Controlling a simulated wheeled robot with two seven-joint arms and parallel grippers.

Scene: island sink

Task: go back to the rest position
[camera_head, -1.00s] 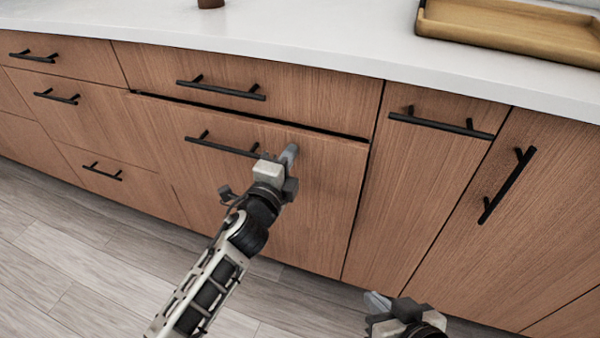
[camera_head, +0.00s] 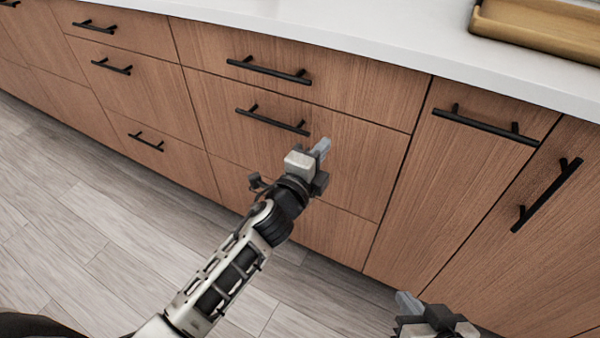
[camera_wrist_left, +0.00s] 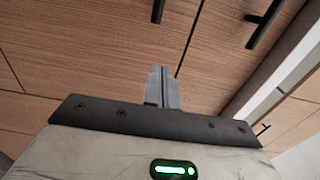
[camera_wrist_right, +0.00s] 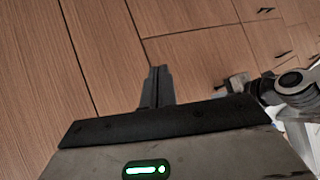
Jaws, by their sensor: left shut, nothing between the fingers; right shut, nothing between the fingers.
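My left gripper (camera_head: 321,149) is shut and empty in front of the wooden drawer fronts, just below and right of a black bar handle (camera_head: 272,122). Its closed fingers also show in the left wrist view (camera_wrist_left: 162,88). My right gripper (camera_head: 405,300) is shut and empty at the lower right of the head view. Its closed fingers show in the right wrist view (camera_wrist_right: 157,88), with wooden fronts beyond them. Neither gripper holds a handle.
Wooden cabinet fronts (camera_head: 480,190) with black handles run across the view, all closed flush. A white countertop (camera_head: 400,50) above carries a wooden tray (camera_head: 535,27) at the right. The grey plank floor (camera_head: 90,235) at the lower left is clear.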

